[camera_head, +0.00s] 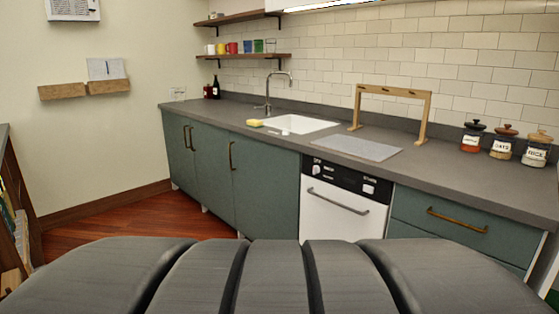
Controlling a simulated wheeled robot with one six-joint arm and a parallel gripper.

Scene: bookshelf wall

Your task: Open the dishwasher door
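The dishwasher (324,221) is a white-fronted unit set under the counter, between green cabinets. It has a black control panel (345,178) with light knobs or labels along its top. A grey bar handle (338,202) runs across the upper part of the white door. The door is shut and upright. Its lower part is hidden behind a large dark grey ribbed shape that fills the bottom of the picture, probably part of my own body. My gripper does not show in this view.
The grey counter (450,180) carries a sink (298,124), a wooden rack, a mat and several jars. Green cabinets (265,180) stand left of the dishwasher and a green drawer (455,222) stands right. Wooden floor (150,220) lies clear at left, beside a shelf edge.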

